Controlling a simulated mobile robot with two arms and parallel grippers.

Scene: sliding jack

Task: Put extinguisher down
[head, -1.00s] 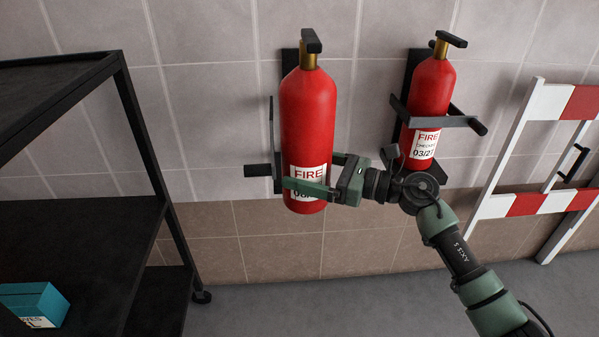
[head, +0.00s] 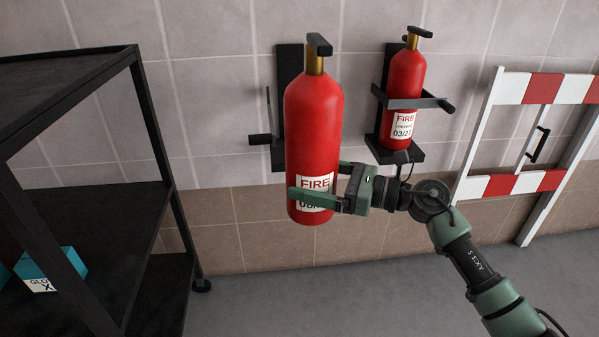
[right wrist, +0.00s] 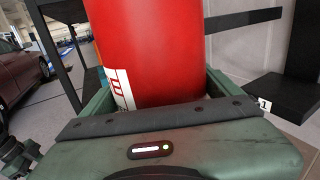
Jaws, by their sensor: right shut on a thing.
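A large red fire extinguisher (head: 314,130) with a black handle and a white FIRE label hangs upright in the middle of the head view. My right gripper (head: 318,200) is shut around its lower body, across the label. The extinguisher is in front of its black wall bracket (head: 288,66) and looks clear of it. In the right wrist view the red body (right wrist: 150,50) stands between the fingers, its top and bottom out of frame. My left gripper is not in view.
A smaller extinguisher (head: 405,85) sits in a second wall bracket (head: 420,103) to the right. A black shelf cart (head: 150,115) stands at left with a teal box (head: 60,268). A red-and-white barrier (head: 510,185) stands at right. Grey floor (head: 270,305) below is clear.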

